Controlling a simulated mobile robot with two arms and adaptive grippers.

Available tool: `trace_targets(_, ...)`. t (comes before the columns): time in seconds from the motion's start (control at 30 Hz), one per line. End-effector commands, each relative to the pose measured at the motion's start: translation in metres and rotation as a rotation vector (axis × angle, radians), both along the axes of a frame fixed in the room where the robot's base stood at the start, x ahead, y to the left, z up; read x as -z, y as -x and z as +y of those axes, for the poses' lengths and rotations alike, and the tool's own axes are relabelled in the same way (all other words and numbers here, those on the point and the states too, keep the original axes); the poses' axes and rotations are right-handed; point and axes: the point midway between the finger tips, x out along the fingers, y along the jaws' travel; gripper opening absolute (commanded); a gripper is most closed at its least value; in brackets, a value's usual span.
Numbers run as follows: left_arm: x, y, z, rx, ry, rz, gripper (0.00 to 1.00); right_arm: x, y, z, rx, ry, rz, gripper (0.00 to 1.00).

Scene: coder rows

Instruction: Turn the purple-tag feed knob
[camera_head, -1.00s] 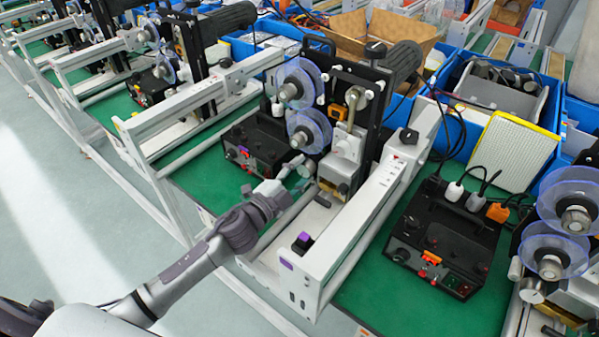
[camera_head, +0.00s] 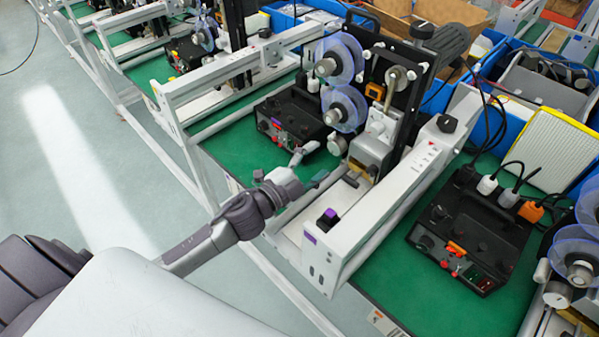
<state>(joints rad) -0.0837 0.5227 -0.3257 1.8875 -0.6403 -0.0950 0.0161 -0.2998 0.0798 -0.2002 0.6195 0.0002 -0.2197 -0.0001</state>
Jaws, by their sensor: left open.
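The purple-tag coder stands in the middle of the view, with a purple tag (camera_head: 310,237) on the front end of its white frame. A small silver round knob (camera_head: 337,143) sticks out at its front, below the two clear blue reels. I cannot tell which of these parts is the feed knob. My right gripper is not in view.
A black control box (camera_head: 285,125) sits behind my left gripper on the green bench. Another control box (camera_head: 470,235) with an orange tag stands to the right. The white frame rail (camera_head: 385,205) runs close on the right of the gripper. Blue bins stand at the back.

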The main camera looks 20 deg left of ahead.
Motion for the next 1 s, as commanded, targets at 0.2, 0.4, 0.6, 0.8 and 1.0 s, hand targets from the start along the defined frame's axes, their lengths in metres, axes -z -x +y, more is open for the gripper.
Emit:
trace_targets(0.2,0.001,0.043,0.015,0.001,-0.001,0.002,0.69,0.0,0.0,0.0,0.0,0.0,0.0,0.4)
trace_targets(0.4,0.0,0.061,0.022,0.002,0.0,-0.001,0.69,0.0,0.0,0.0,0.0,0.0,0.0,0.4)
trace_targets(0.6,-0.001,0.064,0.023,0.001,0.0,-0.002,0.69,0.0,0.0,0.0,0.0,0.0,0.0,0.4)
trace_targets(0.8,-0.001,0.063,0.023,0.001,0.0,-0.002,0.69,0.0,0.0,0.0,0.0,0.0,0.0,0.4)
trace_targets(1.0,-0.001,0.063,0.023,0.001,0.0,-0.002,0.69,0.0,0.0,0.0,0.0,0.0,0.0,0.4)
